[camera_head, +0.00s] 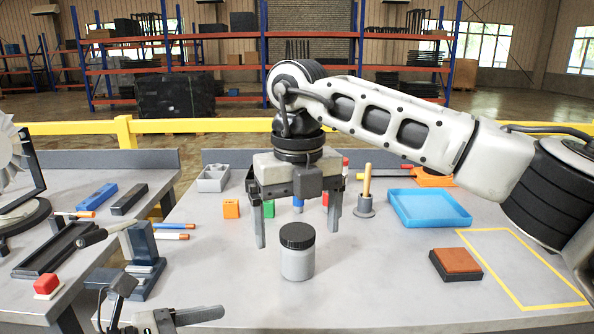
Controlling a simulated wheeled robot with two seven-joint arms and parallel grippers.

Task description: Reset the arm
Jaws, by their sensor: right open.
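My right arm reaches in from the right across the upper middle of the head view. My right gripper (297,222) points down over the grey table, its two fingers spread apart with nothing held between them. A grey jar with a black lid (297,258) stands upright on the table, nearer to the camera than the fingers and apart from them in the picture. Dark parts at the bottom left edge look like my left gripper (160,314).
A blue tray (428,224), a brown-topped block (456,262) and a yellow outlined area (478,236) are at the right. A grey holder (364,208), an orange block (231,209) and a green block (268,209) stand near the gripper.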

